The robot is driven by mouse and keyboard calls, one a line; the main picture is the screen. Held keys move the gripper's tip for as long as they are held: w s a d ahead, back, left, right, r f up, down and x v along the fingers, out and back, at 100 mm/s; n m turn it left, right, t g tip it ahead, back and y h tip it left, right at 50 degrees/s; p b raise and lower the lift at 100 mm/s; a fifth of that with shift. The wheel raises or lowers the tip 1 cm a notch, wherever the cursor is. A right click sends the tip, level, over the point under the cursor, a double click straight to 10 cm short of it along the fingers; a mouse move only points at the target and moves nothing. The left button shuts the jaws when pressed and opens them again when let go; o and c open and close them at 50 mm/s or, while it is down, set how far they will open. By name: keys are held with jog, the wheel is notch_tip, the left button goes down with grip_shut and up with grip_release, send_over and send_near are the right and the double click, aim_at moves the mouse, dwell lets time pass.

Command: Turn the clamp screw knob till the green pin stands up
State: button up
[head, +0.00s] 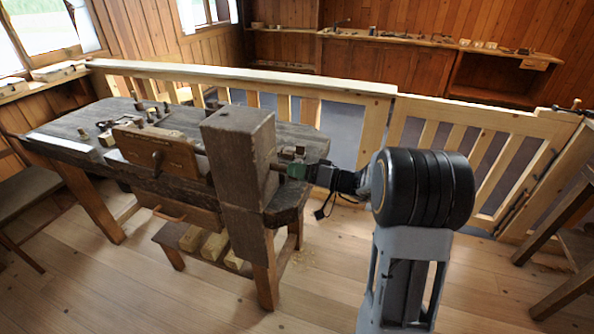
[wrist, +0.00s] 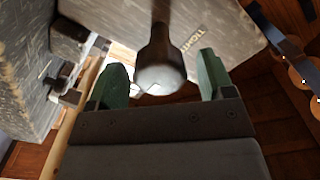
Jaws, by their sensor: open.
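The knob (wrist: 160,72) shows in the wrist view as a rounded, dark grey-brown end on a straight shaft that comes out of a weathered grey wooden block. It lies between the two green fingers of my gripper (wrist: 163,64), which stand apart with a visible gap on each side. In the head view my gripper (head: 293,171) is at the right side of the tall wooden block (head: 238,160), at the bench's near right end. The knob is mostly hidden there by the gripper and block. I cannot make out a green pin in either view.
The workbench (head: 75,124) carries several small tools and a wooden vise jaw (head: 155,152). A low stool (head: 205,250) with wood pieces stands under it. A pale railing (head: 330,85) runs close behind the bench. The floor (head: 130,290) in front is clear.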

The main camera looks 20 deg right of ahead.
jog(key=shift+w+a, duration=0.25)
jog(key=shift+a, duration=0.1)
jog(key=shift+c, duration=0.4)
jog(key=c, duration=0.8)
jog(key=shift+c, duration=0.2)
